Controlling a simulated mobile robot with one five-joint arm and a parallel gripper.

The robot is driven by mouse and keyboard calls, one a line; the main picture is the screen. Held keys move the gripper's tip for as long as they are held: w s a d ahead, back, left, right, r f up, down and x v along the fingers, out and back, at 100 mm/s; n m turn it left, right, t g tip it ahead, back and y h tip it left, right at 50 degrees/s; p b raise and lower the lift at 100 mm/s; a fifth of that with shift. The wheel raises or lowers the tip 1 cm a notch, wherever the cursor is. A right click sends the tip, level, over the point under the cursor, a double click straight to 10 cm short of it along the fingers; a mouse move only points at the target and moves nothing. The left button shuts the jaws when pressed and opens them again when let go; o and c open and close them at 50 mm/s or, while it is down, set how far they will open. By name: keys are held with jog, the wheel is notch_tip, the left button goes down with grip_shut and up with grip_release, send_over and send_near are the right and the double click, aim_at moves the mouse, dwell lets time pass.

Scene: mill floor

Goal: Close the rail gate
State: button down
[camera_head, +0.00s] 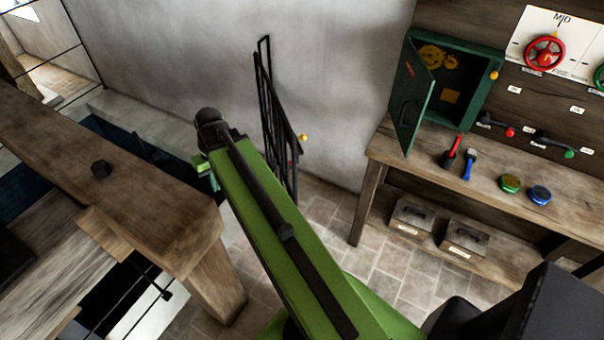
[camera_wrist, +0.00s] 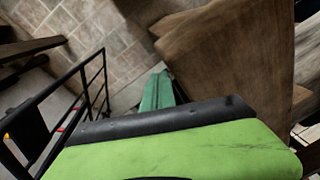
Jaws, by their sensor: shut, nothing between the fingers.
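The rail gate (camera_head: 277,120) is a black metal frame with thin upright bars. In the head view it stands upright behind my arm, seen at a steep angle in front of the pale wall, and my arm hides part of its foot. A small yellow knob (camera_head: 303,138) shows at its right side. In the wrist view black rails (camera_wrist: 62,108) stand at the left. My gripper (camera_head: 204,178), greenish at the arm's far end, is shut and empty, left of the gate and apart from it. It also shows in the wrist view (camera_wrist: 157,92).
A heavy wooden beam frame (camera_head: 130,170) stands close left of my gripper, with a dark opening beyond. At the right is a workbench (camera_head: 500,205) with tools and an open green cabinet (camera_head: 470,65). Tiled floor (camera_head: 330,215) lies free between gate and bench.

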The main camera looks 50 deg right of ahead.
jog(key=s+d+f+m+t+y+b, duration=0.15)
jog(key=d+f+b, duration=0.25)
jog(key=d, duration=0.7)
jog(key=s+d+f+m+t+h+b, duration=0.1)
jog(key=s+d+f+m+t+b, duration=0.2)
jog(key=d, duration=0.9)
jog(key=s+d+f+t+b, duration=0.1)
jog(key=s+d+b, duration=0.1)
jog(key=s+d, duration=0.45)
jog(key=s+d+f+t+b, duration=0.1)
jog(key=s+d+b, duration=0.15)
jog(key=d, duration=0.75)
jog(key=w+a+f+b, duration=0.5)
jog(key=w+f+b, duration=0.2)
jog(key=w+f, duration=0.1)
jog(key=shift+m+b, duration=0.3)
jog(key=shift+m, duration=0.05)
jog(key=shift+w, duration=0.1)
jog(key=shift+a, duration=0.15)
